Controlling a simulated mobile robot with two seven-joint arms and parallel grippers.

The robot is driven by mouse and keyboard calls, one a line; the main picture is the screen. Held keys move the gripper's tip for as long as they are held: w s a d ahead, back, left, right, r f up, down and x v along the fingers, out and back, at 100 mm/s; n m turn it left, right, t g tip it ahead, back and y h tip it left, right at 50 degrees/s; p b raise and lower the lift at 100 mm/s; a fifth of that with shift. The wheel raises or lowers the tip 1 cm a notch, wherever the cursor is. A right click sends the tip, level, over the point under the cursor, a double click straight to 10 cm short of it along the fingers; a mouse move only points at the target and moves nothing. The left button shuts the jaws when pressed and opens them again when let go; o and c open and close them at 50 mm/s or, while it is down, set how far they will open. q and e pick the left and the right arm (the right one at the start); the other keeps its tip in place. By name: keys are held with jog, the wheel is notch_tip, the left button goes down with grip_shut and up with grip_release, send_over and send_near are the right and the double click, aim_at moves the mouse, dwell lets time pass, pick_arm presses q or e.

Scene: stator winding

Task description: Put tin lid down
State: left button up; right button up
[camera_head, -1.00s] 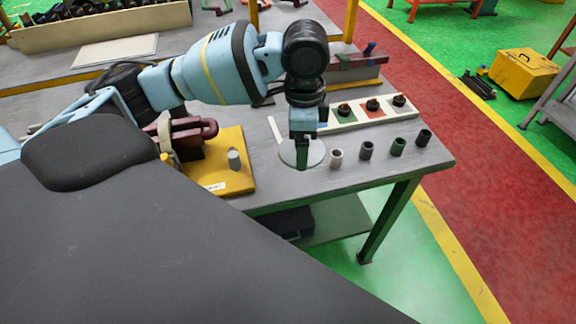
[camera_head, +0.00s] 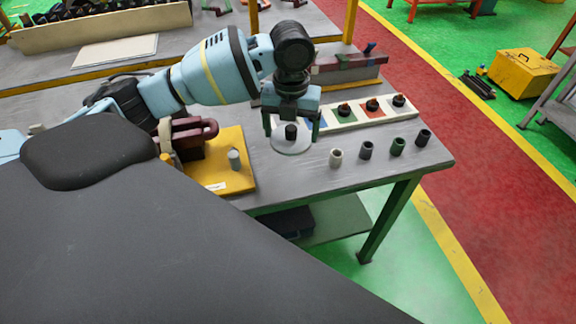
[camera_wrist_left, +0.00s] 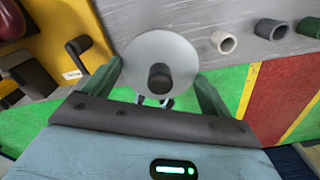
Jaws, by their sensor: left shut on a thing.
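The tin lid is a pale round disc with a dark knob in its middle; in the head view the lid (camera_head: 291,147) is at the front part of the grey table. It also shows in the left wrist view (camera_wrist_left: 150,47). My left gripper (camera_head: 292,127) points down over it, its two fingers wide apart at opposite sides of the disc, shut on its rim. In the wrist view my left gripper (camera_wrist_left: 160,75) has the knob (camera_wrist_left: 160,78) between its fingers, touching neither. I cannot tell whether the lid touches the table. My right gripper is not in view.
Several short tubes (camera_head: 366,150) stand right of the lid. Behind them is a white strip (camera_head: 330,125) with coloured squares and dark parts. A yellow board (camera_head: 233,178) with a maroon clamp (camera_head: 192,130) and grey peg lies left. The table's front edge is close.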

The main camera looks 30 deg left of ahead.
aim_at(288, 140)
pick_arm(q)
jog(key=m, duration=0.2)
jog(key=a+m, duration=0.1)
jog(key=m, duration=0.1)
jog(key=shift+w+f, duration=0.25)
notch_tip(288, 140, down, 4)
jog(key=shift+r, duration=0.1)
jog(key=shift+f, duration=0.8)
notch_tip(288, 140, down, 5)
jog(key=shift+r, duration=0.2)
jog(key=shift+f, duration=0.1)
jog(key=o, duration=0.8)
jog(key=shift+o, duration=0.2)
